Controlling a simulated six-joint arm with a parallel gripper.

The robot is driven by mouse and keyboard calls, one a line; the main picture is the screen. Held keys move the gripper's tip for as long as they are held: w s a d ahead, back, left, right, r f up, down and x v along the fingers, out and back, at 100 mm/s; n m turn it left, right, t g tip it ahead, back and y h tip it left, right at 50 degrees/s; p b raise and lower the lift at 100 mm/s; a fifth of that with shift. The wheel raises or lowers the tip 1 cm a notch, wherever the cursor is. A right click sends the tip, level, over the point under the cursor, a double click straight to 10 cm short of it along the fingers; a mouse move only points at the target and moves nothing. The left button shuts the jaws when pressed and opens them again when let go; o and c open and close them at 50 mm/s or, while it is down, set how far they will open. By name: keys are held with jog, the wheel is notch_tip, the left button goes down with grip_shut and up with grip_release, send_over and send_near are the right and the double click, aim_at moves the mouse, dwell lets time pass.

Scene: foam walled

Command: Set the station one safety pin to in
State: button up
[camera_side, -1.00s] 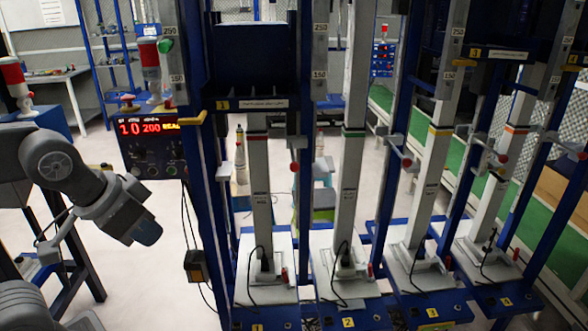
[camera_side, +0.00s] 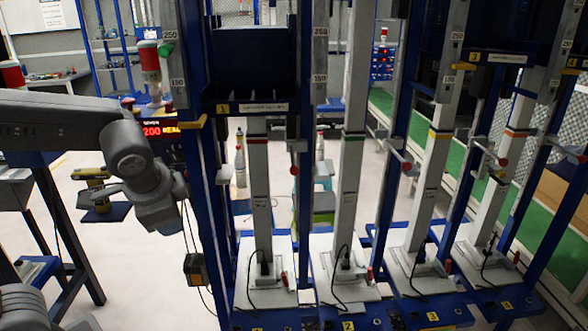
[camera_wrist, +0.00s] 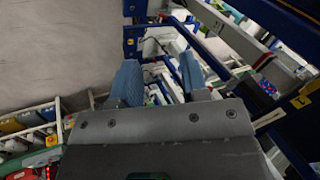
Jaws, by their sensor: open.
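Station one is the leftmost bay, with a yellow 1 plate (camera_side: 223,109) on its blue crossbar and a pale upright column (camera_side: 260,200). A red ball-ended knob (camera_side: 294,170) sits on a rod at the right of this column. A small red piece (camera_side: 285,279) stands on its white base plate. I cannot tell which of these is the safety pin, or its position. My gripper (camera_side: 160,216) points down, left of station one and apart from it. In the wrist view, its two blue fingers (camera_wrist: 160,78) are spread with nothing between them.
Blue frame posts (camera_side: 200,170) and a yellow lever (camera_side: 190,122) stand between my gripper and station one. A red-digit display (camera_side: 160,130) and hanging cables are close behind my arm. More stations with similar columns (camera_side: 350,130) stand to the right. Pale floor lies open below my gripper.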

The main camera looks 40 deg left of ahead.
jog(key=shift+o, duration=1.1)
jog(key=w+a+f+m+y, duration=0.1)
jog(key=w+m+y, duration=0.3)
jog(key=w, duration=0.5)
jog(key=shift+w+a+f+m+y, duration=0.35)
jog(key=shift+a+m, duration=0.35)
jog(key=shift+m, duration=0.3)
jog(key=m+t+y, duration=0.5)
jog(key=m+t, duration=0.4)
jog(key=m, duration=0.4)
send_near(295, 172)
jog(key=shift+h, duration=0.25)
jog(key=x, duration=1.2)
jog(key=shift+w+a+r, duration=0.1)
jog(key=shift+w+a, duration=0.1)
jog(key=shift+a, duration=0.15)
grip_shut()
